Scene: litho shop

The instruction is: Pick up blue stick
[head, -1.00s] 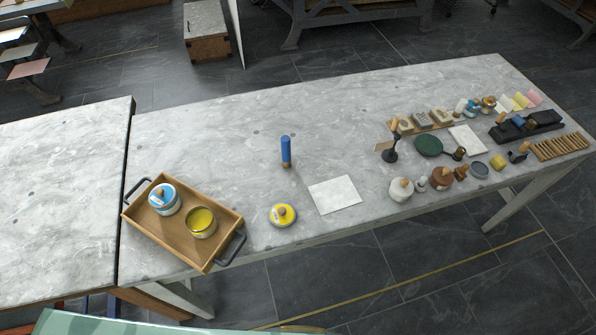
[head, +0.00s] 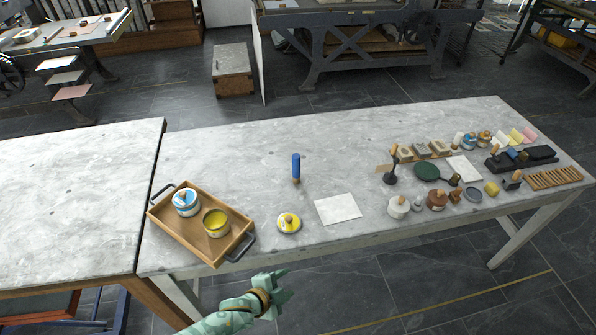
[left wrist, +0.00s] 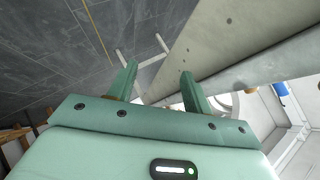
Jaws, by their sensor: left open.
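My left gripper (head: 284,286) is open and empty, in front of the table's near edge and well short of the stick. In the left wrist view its two green fingers (left wrist: 158,85) are apart with nothing between them. My right gripper is in neither view.
A wooden tray (head: 189,240) with two tins stands at the left. A round yellow and white lid (head: 289,223) and a white sheet (head: 338,209) lie near the front edge. Several tools and pots crowd the right end. The table behind the stick is clear.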

